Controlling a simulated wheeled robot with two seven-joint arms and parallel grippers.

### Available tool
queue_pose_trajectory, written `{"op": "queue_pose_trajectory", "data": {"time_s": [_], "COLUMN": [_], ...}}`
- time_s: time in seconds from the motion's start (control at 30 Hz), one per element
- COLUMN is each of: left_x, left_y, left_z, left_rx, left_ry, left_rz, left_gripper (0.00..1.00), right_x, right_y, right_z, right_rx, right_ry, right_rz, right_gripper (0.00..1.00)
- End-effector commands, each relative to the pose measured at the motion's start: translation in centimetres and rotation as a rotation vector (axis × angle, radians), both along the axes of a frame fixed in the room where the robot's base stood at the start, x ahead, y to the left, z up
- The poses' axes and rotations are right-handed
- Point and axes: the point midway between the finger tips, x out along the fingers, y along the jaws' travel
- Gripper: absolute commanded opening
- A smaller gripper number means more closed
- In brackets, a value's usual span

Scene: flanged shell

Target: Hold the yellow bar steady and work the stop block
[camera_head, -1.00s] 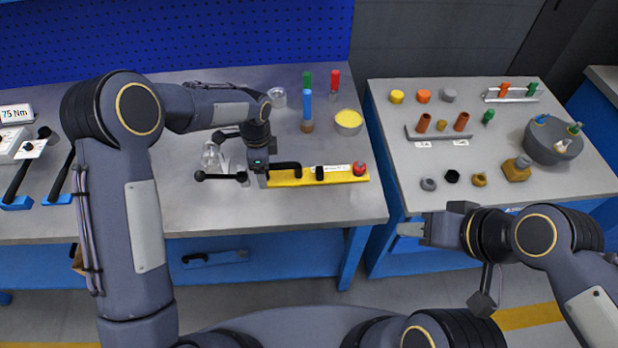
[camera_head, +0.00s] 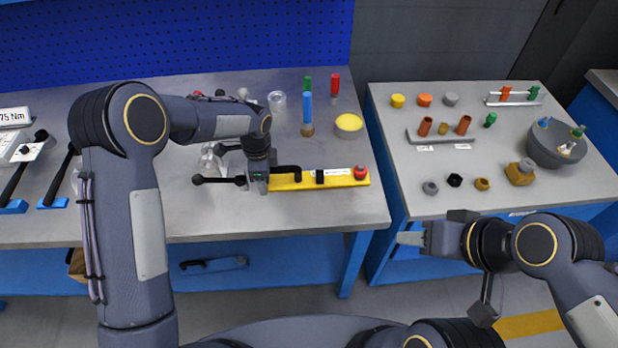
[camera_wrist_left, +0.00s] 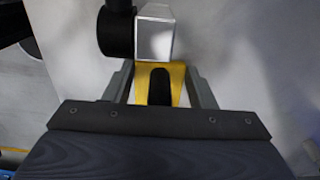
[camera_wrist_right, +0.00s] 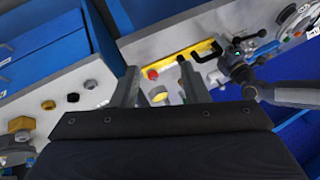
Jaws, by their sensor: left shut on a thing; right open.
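The yellow bar (camera_head: 340,181) lies along the front of the left bench. It carries a black arched handle (camera_head: 287,170), a small black block (camera_head: 320,177), a white label and a red knob (camera_head: 360,173) at its right end. I cannot tell for certain which part is the stop block. My left gripper (camera_head: 258,188) is shut on the bar's left end. In the left wrist view the yellow bar (camera_wrist_left: 177,72) shows between the fingers, with a grey metal block (camera_wrist_left: 155,35) beyond. My right gripper (camera_head: 412,238) is open and empty, in front of the right bench.
A black ball-ended lever (camera_head: 198,180) sticks out left of my left gripper. Green, blue and red-handled tools and a yellow-filled cup (camera_head: 349,124) stand behind the bar. The right bench holds small parts and a grey bowl (camera_head: 553,148). A gap separates the benches.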

Motion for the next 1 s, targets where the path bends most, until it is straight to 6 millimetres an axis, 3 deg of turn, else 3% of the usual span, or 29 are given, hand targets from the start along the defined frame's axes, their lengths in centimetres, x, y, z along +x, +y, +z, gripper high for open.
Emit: {"op": "queue_pose_trajectory", "data": {"time_s": [0.1, 0.57, 0.77, 1.0], "left_x": [0.0, 0.0, 0.1, 0.1], "left_y": [0.0, 0.0, 0.0, 0.0], "left_z": [0.0, 0.1, 0.1, 0.1], "left_rx": [0.0, -0.001, -0.001, -0.001], "left_ry": [-0.001, -0.002, -0.002, -0.002], "left_rz": [0.0, 0.0, 0.0, 0.0], "left_gripper": [0.09, 0.09, 0.09, 0.09], "right_x": [0.0, 0.5, 4.0, 11.5], "right_y": [0.0, -0.1, -0.4, 0.5], "right_z": [0.0, 0.4, 2.0, 3.2], "right_rx": [0.0, 0.001, -0.005, -0.051], "right_ry": [0.0, 0.012, 0.088, 0.22], "right_rz": [0.0, 0.007, 0.041, 0.088], "right_gripper": [0.41, 0.42, 0.42, 0.42]}}
